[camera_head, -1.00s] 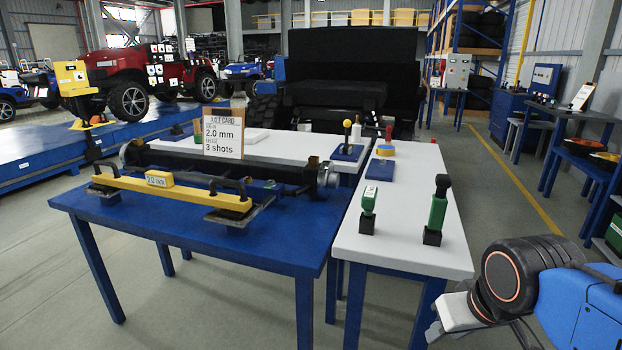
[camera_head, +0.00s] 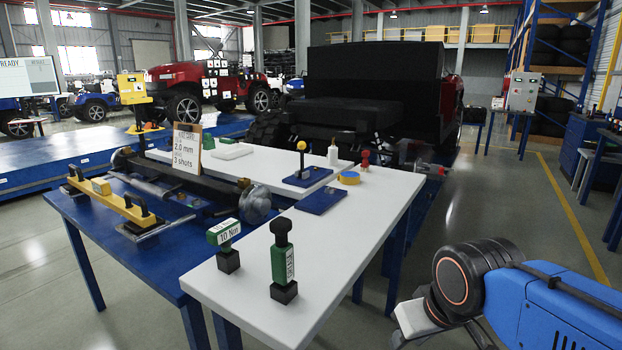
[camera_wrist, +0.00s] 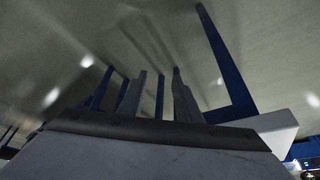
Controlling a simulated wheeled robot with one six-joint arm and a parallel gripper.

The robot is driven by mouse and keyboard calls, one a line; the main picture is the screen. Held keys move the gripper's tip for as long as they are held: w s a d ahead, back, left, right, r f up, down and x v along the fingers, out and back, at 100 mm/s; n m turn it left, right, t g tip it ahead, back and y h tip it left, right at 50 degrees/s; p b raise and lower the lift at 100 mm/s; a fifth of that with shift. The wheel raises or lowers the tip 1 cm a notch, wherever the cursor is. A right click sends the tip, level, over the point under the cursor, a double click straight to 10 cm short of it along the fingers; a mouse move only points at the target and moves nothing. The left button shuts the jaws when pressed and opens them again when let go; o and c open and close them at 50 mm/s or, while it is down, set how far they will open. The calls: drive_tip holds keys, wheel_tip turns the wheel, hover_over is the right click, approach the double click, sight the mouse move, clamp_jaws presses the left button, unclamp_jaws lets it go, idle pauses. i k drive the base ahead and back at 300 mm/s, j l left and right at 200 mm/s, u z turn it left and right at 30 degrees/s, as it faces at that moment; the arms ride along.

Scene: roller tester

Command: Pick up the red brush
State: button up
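A small red upright piece (camera_head: 365,158), which looks like the red brush, stands near the far right edge of the white table top (camera_head: 330,225). It is too small to make out its bristles. It does not show in the wrist view. My arm is at the lower right of the head view, well apart from the red piece and to the right of the table. My gripper (camera_wrist: 158,85) shows in the wrist view with its two grey fingers apart and nothing between them. It points toward the floor and blue table legs.
A blue table (camera_head: 110,215) adjoins on the left. Floor right of the table is clear.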

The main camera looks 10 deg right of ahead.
sight(364, 166)
drive_tip(key=i+l+u, duration=0.1)
drive_tip(key=l, duration=0.25)
drive_tip(key=i+l+u, duration=0.1)
drive_tip(key=l, duration=0.25)
drive_tip(key=i+l+u, duration=0.1)
drive_tip(key=i+l, duration=0.15)
drive_tip(key=l, duration=0.15)
drive_tip(key=i+l+u, duration=0.1)
drive_tip(key=l, duration=0.3)
drive_tip(key=i+l+u, duration=0.1)
drive_tip(key=l, duration=0.25)
drive_tip(key=i+l+u, duration=0.1)
drive_tip(key=l, duration=0.3)
